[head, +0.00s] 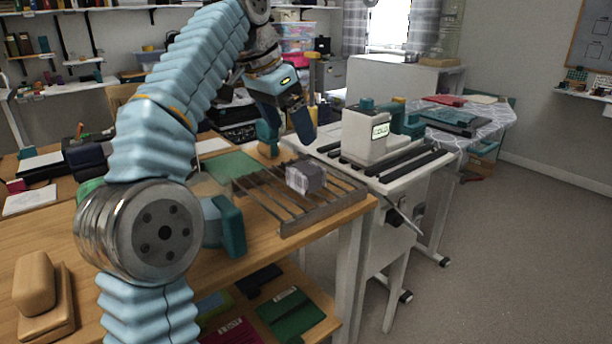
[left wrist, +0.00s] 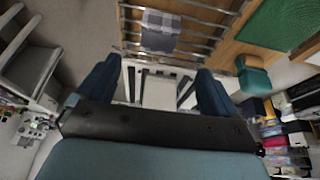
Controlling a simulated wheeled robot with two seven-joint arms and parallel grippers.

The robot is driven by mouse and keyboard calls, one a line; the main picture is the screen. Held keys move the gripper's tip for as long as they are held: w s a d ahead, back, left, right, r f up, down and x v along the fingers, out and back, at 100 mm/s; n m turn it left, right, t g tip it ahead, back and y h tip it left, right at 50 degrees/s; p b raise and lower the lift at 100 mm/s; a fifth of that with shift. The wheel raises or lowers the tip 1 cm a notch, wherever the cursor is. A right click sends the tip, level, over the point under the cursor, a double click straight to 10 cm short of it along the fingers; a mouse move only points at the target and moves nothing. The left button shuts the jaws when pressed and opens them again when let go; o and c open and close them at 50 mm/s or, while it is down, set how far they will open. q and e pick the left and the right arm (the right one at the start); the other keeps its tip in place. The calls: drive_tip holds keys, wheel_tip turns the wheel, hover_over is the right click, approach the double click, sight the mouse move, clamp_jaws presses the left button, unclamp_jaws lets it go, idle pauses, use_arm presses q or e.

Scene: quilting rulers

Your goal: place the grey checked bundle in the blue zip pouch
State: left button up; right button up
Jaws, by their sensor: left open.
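In the left wrist view the bundle (left wrist: 160,30) lies across the rack's bars, beyond my fingers. My left gripper (head: 286,122) is above and behind the bundle in the head view, apart from it. Its two dark blue fingers are spread, with nothing between them in the left wrist view (left wrist: 155,85). I cannot make out the blue zip pouch for certain. My right gripper is not in view.
A white machine (head: 370,135) stands on a white table to the right of the rack. A teal object (head: 268,138) stands behind the rack and a teal-handled item (head: 230,225) in front. A tan block (head: 38,290) is at the front left. A green mat (head: 232,165) lies left of the rack.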

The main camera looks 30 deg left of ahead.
sight(307, 168)
use_arm(q)
drive_tip(key=x, duration=1.1)
drive_tip(key=shift+w+d+f, duration=0.1)
drive_tip(key=shift+d+f, duration=0.1)
drive_tip(key=shift+f, duration=0.15)
drive_tip(key=shift+c, duration=0.4)
drive_tip(key=c, duration=1.1)
